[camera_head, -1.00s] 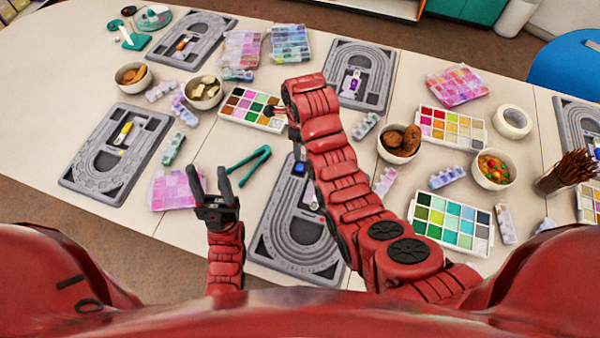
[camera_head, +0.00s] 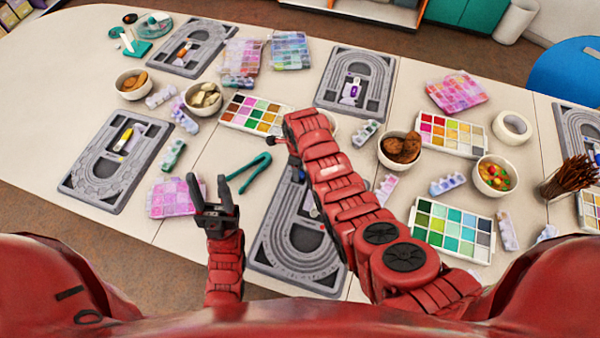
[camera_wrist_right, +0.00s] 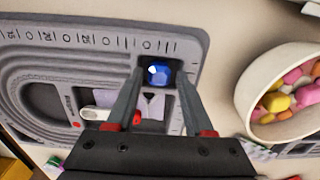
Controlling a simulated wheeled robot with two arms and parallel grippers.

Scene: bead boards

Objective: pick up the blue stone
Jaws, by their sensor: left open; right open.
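The blue stone (camera_wrist_right: 158,74) is a faceted gem lying in a small dark compartment at the end of a grey bead board (camera_wrist_right: 205,50) in the right wrist view. My right gripper (camera_wrist_right: 159,71) is open, with one fingertip on either side of the stone in that view; whether they touch it I cannot tell. In the head view the grey board (camera_head: 270,235) lies partly under my right arm, which mostly hides the stone and right gripper. My left gripper (camera_head: 207,182) is open and empty, left of that board.
A white bowl (camera_wrist_right: 248,85) of colourful pieces stands right of the board in the right wrist view. Green-handled pliers (camera_head: 250,170) lie between my left gripper and the board's far end. A paint palette (camera_head: 230,122) and a bowl of brown pieces (camera_head: 384,158) are nearby.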

